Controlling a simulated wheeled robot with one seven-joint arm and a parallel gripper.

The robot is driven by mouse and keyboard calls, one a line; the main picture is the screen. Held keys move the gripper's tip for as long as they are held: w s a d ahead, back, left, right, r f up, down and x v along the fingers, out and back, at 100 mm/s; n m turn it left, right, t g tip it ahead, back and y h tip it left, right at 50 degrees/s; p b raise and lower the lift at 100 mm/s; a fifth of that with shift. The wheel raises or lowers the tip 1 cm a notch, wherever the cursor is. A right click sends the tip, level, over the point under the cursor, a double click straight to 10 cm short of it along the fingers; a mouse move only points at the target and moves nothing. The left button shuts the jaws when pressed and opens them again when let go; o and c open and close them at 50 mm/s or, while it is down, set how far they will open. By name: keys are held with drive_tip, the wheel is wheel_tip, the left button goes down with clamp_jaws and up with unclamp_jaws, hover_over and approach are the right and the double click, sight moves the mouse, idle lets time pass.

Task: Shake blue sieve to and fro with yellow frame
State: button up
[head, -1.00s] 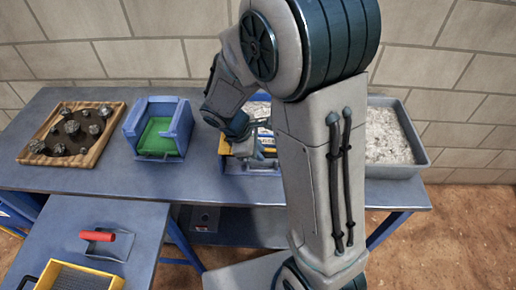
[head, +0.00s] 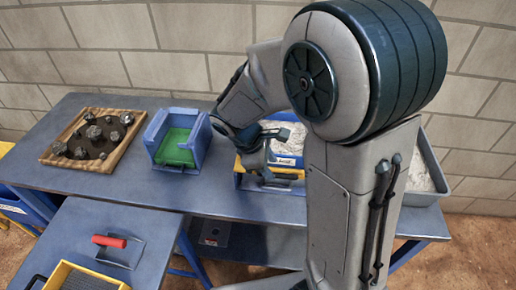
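A blue sieve unit with a yellow frame (head: 288,172) stands on the blue table, right of the middle in the head view. A white label shows on its blue side, and pale material lies behind. My gripper (head: 264,168) is at its left front part, pointing down. My own arm covers its right side. The fingertips are small and partly hidden by my wrist, so I cannot tell whether they are open, shut or touching the frame.
A blue box with a green inside (head: 200,145) stands left of my gripper. A wooden tray of rocks (head: 52,160) is farther left. A grey bin of pale gravel (head: 440,183) is right of my arm. A red-handled scoop (head: 120,255) and yellow-rimmed tray (head: 62,268) lie front left.

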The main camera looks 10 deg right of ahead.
drive_tip(key=v, duration=1)
